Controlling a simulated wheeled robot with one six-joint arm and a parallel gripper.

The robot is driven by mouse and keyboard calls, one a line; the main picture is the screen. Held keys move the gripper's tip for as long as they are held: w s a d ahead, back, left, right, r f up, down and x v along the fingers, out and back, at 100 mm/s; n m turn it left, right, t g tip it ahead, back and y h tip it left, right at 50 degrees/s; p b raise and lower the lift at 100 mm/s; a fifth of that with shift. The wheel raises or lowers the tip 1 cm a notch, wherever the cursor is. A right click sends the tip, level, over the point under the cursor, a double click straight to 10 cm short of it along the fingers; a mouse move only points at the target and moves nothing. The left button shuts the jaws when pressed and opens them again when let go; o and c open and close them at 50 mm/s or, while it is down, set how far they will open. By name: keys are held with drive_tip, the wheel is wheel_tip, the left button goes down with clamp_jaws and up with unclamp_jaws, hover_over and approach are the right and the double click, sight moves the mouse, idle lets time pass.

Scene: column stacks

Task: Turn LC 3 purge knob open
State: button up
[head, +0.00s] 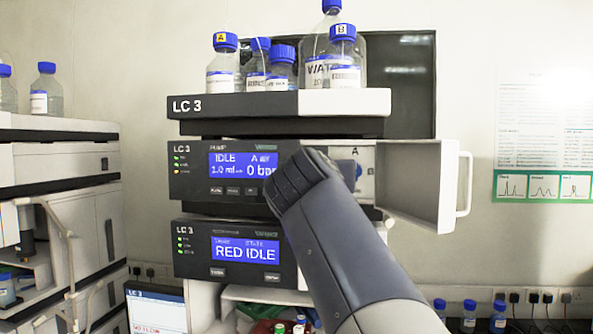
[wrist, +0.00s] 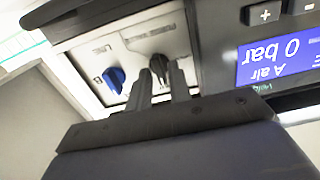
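The LC 3 pump module (head: 190,184) stands in the middle of the stack, its display reading IDLE and 0 bar. Its white door (head: 425,185) is swung open to the right. In the wrist view, which is turned over, the bay panel holds a dark knob (wrist: 158,62) and a blue knob (wrist: 115,76); the blue one partly shows in the head view. I cannot read which is the purge knob. My gripper (wrist: 160,75) points at the dark knob, its fingers apart on either side of it. Contact is unclear. In the head view my arm hides the fingertips.
Several blue-capped bottles (head: 283,67) stand on the top tray (head: 345,101). Another LC 3 module (head: 205,262) sits below the pump. The open door and its handle (head: 465,185) border the bay on the right. Another instrument stack (head: 60,160) stands left, with a gap between.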

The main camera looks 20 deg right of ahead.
clamp_jaws()
drive_tip(key=shift+n, duration=0.3)
drive_tip(key=n, duration=0.3)
drive_tip(key=shift+n, duration=0.3)
drive_tip(key=shift+w+a+f+n+p, duration=0.1)
drive_tip(key=shift+n+p, duration=0.65)
drive_tip(key=shift+n, duration=2.65)
drive_tip(key=shift+a+f+n+p, duration=0.1)
drive_tip(key=shift+n+p, duration=0.65)
drive_tip(key=shift+n, duration=2.65)
